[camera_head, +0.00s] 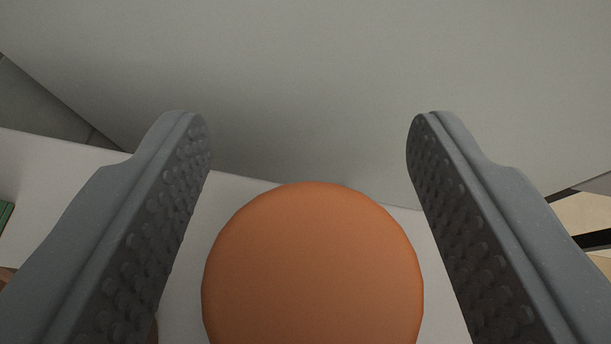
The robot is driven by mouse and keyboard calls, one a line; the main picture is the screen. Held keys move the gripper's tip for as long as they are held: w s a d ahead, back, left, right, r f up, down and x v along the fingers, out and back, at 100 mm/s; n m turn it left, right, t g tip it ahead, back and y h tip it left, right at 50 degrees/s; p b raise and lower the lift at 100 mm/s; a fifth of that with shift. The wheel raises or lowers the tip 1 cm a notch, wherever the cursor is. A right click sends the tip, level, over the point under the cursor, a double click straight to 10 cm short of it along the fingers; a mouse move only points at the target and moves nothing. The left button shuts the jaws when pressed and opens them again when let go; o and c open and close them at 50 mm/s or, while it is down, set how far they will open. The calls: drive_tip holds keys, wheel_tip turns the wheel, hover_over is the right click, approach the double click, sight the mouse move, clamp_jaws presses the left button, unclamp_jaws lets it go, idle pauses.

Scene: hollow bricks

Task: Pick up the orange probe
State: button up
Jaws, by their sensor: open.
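The orange probe (313,270) shows as a large round orange face at the bottom middle of the head camera view. Its lower part is cut off by the picture's edge. My gripper (308,125) is open, with one grey studded finger on each side of the probe. A gap shows between the probe and each finger higher up; I cannot tell how close they are at the bottom edge. The fingertips reach past the probe's upper edge in the picture.
A large pale grey surface (310,70) fills the top, beyond the fingertips. A white surface (70,165) lies below it. A green thing (5,214) shows at the left edge, and a beige and black thing (594,222) at the right edge.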

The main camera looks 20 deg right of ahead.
drive_tip(key=c, duration=1.1)
drive_tip(key=shift+o, duration=0.2)
